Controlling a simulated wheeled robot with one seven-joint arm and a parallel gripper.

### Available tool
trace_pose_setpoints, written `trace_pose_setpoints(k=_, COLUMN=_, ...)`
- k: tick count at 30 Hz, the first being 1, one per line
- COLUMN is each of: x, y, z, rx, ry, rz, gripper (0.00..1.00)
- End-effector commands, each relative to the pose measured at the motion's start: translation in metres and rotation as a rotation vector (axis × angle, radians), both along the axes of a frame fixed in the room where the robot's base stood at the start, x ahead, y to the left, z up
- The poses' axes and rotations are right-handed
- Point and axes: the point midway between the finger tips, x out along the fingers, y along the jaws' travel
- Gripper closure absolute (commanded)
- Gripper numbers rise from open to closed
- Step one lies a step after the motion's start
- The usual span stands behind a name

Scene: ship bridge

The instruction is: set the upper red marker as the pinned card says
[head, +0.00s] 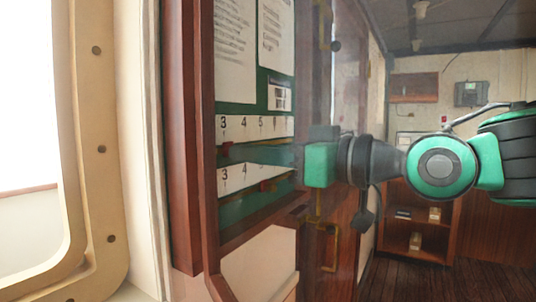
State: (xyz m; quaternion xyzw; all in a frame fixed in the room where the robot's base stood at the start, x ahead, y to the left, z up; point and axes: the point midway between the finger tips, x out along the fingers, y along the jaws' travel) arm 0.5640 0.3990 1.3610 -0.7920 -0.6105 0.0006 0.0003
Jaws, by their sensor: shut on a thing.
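The notice board (235,100) is seen at a slant on the left, in a wooden frame, with pinned white papers on green. Below them are two numbered white scales. The upper scale (256,127) shows 3, 4, 5 and more; a small red marker (225,147) is under its 3. The lower scale (250,177) has a red marker (267,185) farther right. My gripper (303,163) is at the board's right edge, pointing left. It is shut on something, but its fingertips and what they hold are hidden. The writing on the papers is too small to read.
A hazy glass pane (345,90) and wooden framing with brass fittings (329,258) are close around my gripper. A cream window frame (105,150) stands at far left. A wooden shelf unit (418,230) is at the back right, with dark floor before it.

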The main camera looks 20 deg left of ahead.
Motion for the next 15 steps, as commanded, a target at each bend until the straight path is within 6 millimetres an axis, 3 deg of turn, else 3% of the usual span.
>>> trace_pose_setpoints(k=10, x=-0.0059, y=0.0015, z=0.0004, rx=0.001, ry=-0.001, rz=0.003, gripper=1.00)
trace_pose_setpoints(k=11, x=-0.0060, y=0.0015, z=0.0003, rx=0.001, ry=-0.001, rz=0.003, gripper=0.82)
trace_pose_setpoints(k=12, x=-0.0059, y=0.0015, z=0.0003, rx=0.001, ry=-0.001, rz=0.003, gripper=0.73)
trace_pose_setpoints(k=13, x=-0.0058, y=0.0014, z=0.0003, rx=0.001, ry=-0.001, rz=0.002, gripper=0.68)
trace_pose_setpoints(k=15, x=-0.0054, y=0.0013, z=0.0002, rx=0.001, ry=-0.001, rz=0.002, gripper=0.68)
